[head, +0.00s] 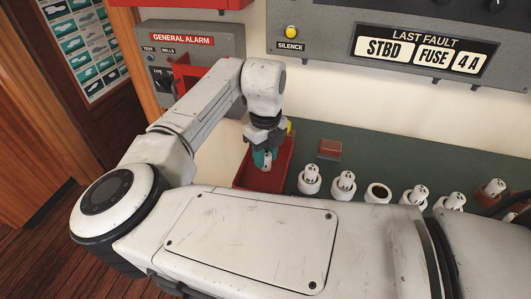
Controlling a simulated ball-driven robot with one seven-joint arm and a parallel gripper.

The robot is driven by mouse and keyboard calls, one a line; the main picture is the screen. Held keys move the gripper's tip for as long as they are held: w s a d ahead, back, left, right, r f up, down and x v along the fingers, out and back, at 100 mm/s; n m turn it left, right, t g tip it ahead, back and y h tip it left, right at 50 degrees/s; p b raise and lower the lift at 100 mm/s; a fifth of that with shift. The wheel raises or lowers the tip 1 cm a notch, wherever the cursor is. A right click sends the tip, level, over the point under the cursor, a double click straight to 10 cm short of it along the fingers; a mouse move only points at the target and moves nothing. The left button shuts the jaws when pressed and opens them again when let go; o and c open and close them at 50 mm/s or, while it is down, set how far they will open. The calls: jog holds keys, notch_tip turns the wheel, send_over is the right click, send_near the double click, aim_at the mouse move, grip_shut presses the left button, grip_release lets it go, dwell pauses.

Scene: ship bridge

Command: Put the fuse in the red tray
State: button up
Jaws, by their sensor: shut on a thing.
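The red tray (285,167) lies on the dark green counter, left of the row of white fuse holders. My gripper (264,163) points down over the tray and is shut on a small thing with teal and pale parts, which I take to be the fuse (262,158). The gripper hides much of it. I cannot tell whether it touches the tray floor. My arm hides the near part of the tray.
Several white fuse holders (344,183) stand in a row on the counter (385,158); one holder (378,193) has an open dark top. A small red-brown block (330,149) lies behind them. The alarm box (190,60) is on the wall, left of the fault panel (420,50).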

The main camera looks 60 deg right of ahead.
jog(key=o, duration=1)
notch_tip(320, 180, up, 12)
jog(key=shift+r+b, duration=0.1)
jog(key=shift+b, duration=0.5)
